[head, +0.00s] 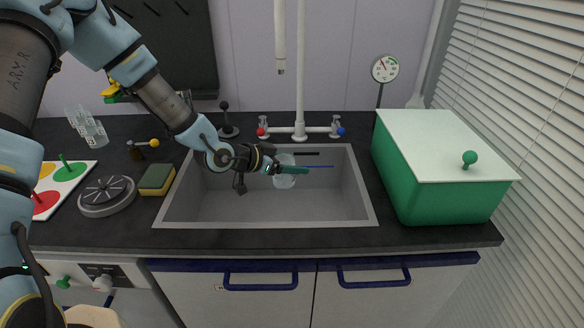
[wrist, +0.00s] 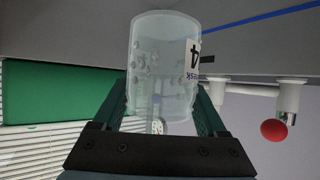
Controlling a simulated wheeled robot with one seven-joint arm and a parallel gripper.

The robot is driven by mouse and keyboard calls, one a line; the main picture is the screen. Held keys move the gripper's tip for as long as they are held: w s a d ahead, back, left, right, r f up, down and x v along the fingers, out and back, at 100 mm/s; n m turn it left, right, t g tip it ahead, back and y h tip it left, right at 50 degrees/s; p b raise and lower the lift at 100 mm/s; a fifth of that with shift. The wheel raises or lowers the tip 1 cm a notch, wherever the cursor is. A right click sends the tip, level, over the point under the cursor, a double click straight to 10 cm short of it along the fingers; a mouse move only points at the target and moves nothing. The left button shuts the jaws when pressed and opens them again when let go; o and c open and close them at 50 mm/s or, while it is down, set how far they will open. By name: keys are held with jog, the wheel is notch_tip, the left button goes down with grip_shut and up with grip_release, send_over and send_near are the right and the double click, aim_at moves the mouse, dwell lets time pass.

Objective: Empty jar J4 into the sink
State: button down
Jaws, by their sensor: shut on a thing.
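My gripper (head: 289,169) is inside the sink's outline in the head view, shut on the clear jar J4 (head: 285,181). The wrist view shows the jar (wrist: 160,60) between the two dark green jaws, with a black "4" on its label (wrist: 193,62). Droplets or bubbles speckle its wall, and I see no clear liquid level in it. The wrist picture looks turned over, with the sink at the top. I cannot tell which end of the jar is its mouth. The grey sink (head: 205,205) lies around and below the jar, its floor looking bare.
The tap column (head: 300,75) stands behind the sink, with red (head: 262,132) and blue (head: 340,131) knobs. A green box (head: 430,200) with a white lid stands at right.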

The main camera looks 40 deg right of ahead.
notch_tip(320, 180, up, 8)
jog(key=p, duration=0.4)
jog(key=shift+p, duration=0.4)
jog(key=shift+f, duration=0.1)
